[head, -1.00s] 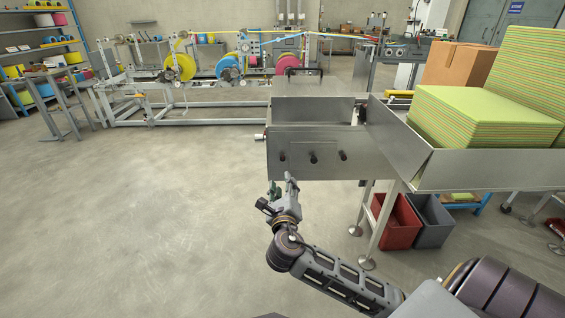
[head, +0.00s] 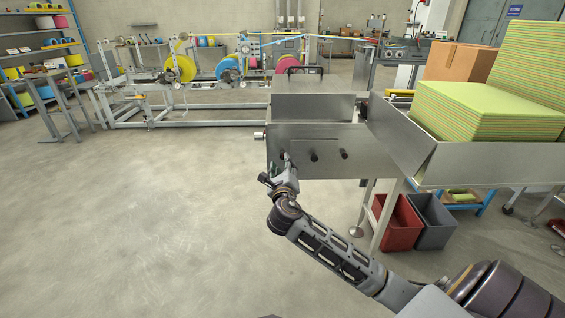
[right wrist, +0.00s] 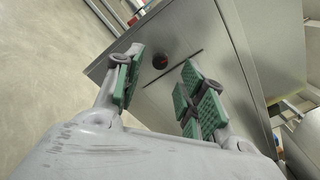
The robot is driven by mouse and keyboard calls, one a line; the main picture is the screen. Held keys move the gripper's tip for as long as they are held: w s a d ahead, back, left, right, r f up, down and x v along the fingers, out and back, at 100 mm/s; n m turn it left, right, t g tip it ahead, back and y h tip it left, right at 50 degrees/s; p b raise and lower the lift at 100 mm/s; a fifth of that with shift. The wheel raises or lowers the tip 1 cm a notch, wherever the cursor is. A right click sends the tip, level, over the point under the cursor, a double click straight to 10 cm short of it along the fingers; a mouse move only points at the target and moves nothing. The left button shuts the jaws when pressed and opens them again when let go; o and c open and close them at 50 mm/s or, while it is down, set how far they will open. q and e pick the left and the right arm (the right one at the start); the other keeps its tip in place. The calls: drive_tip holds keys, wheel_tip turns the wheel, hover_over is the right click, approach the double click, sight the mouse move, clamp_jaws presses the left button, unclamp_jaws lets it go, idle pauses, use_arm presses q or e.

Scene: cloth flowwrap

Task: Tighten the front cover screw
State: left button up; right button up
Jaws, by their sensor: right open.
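The front cover (head: 365,142) is a flat grey metal panel on the machine, with dark knob-like screws on it. A middle screw (head: 314,156) and a right screw (head: 344,154) show clear of my arm. The left part of the cover is partly hidden behind my right gripper (head: 283,163). In the right wrist view my right gripper (right wrist: 162,88) is open and empty, with green pads on its fingers. One dark round screw (right wrist: 160,61) shows beyond the fingertips, in the gap between them, seemingly not touched. My left gripper is not in view.
A metal tray (head: 425,155) with stacked green-yellow sheets (head: 490,110) adjoins the cover on the right. A red bin (head: 397,222) and a grey bin (head: 433,220) stand below. The floor (head: 150,220) to the left is clear.

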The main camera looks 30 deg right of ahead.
sight(282, 157)
drive_tip(key=b+x, duration=0.1)
drive_tip(key=x, duration=0.3)
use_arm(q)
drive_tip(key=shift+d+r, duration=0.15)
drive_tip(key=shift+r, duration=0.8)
use_arm(e)
drive_tip(key=shift+w, duration=0.15)
drive_tip(key=c, duration=0.9)
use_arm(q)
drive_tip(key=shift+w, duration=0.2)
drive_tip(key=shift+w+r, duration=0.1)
